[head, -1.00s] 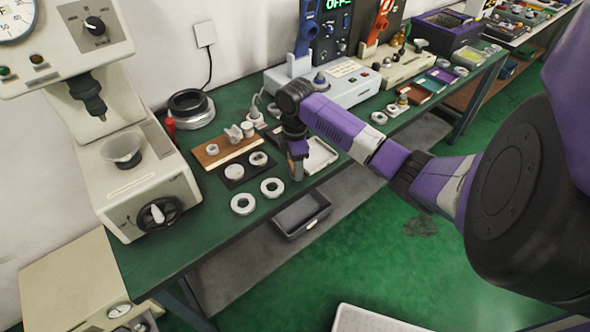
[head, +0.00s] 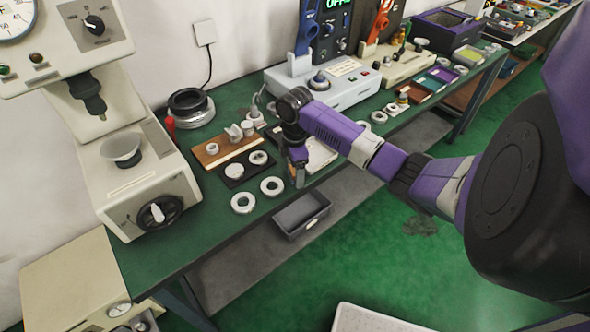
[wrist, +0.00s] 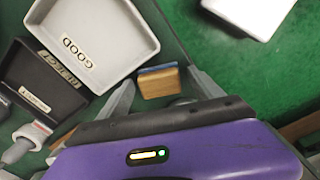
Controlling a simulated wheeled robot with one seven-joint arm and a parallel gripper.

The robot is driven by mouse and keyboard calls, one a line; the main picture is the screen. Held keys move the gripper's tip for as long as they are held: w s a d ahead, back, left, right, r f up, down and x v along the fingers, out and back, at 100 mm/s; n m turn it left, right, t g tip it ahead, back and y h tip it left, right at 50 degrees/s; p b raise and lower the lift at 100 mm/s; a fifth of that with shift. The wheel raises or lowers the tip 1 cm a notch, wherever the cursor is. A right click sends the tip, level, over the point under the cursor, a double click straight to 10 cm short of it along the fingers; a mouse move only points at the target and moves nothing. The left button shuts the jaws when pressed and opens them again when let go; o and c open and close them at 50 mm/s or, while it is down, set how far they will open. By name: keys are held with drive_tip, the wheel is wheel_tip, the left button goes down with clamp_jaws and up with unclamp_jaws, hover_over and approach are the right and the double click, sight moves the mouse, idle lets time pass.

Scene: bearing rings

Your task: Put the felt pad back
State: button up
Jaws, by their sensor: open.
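A small wooden block with a blue layer along one edge, which looks like the felt pad (wrist: 158,82), shows in the wrist view between my two fingers. My gripper (wrist: 160,95) is open, with one finger on each side of the block. I cannot tell whether either finger touches it. In the head view my gripper (head: 298,178) points down over the front edge of the green bench (head: 225,225), just right of two pale rings. A brown patch there is partly hidden by the fingers.
In the wrist view a white tray marked GOOD (wrist: 100,28) and a dark REJECT tray (wrist: 45,85) lie left of the block. In the head view a grey bin (head: 300,214) is below my gripper, rings (head: 243,202) lie to its left, and a press (head: 135,175) stands far left.

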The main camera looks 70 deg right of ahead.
wheel_tip(320, 180, up, 12)
drive_tip(key=shift+r+b, duration=0.2)
drive_tip(key=shift+b, duration=0.2)
idle(0.7)
